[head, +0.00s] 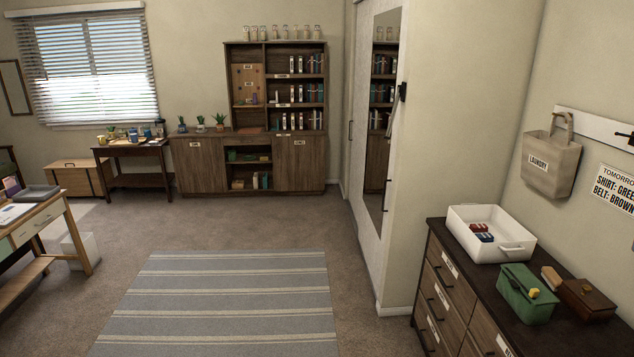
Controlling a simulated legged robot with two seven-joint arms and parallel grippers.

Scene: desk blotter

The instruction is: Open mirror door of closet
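The closet stands along the right wall beyond the corner, and I see its front at a steep angle. Its mirror door (381,105) looks shut and reflects the bookshelf. Neither of my grippers is in view.
A striped rug (222,300) lies on open carpet before the closet. A dark dresser (447,290) with a white bin (490,247) and green box (527,295) stands at right. A desk (40,222) is at left. A shelf unit (300,164) stands at the back.

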